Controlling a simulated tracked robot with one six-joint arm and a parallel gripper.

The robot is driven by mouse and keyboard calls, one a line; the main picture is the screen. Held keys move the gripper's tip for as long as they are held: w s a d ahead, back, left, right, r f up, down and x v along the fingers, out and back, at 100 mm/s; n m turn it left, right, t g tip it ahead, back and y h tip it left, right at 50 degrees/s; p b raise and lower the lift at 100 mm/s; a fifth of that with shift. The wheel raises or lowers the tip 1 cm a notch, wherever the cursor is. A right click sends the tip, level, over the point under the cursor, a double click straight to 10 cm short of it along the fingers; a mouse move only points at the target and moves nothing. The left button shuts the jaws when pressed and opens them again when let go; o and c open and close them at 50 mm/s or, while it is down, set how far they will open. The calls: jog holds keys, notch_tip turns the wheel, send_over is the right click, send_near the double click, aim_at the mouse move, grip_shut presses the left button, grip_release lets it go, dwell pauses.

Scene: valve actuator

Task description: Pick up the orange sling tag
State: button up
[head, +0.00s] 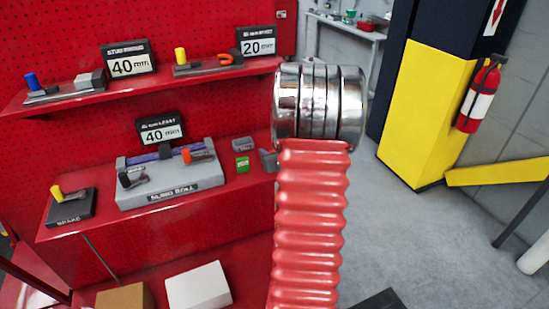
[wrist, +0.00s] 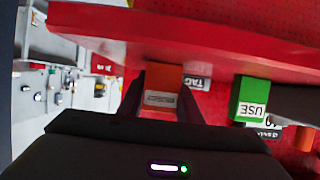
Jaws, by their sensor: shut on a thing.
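The orange sling tag (wrist: 164,77) shows in the wrist view as a small orange block with a pale printed label. My gripper (wrist: 162,97) is shut on it, with one dark finger on each side. In the head view, a small patch of orange (head: 272,146) shows at the right end of the lower shelf, beside my red arm, which hides most of that spot. I cannot tell whether the tag still touches the shelf.
A green block (wrist: 250,99) marked USE stands close to the right of the tag in the wrist view; it also shows in the head view (head: 242,163). A grey sling roll tray (head: 170,188) fills the middle of the lower shelf (head: 90,228).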

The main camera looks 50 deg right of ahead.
jog(key=shift+c, duration=1.3)
notch_tip(320, 180, up, 10)
dwell(0.4)
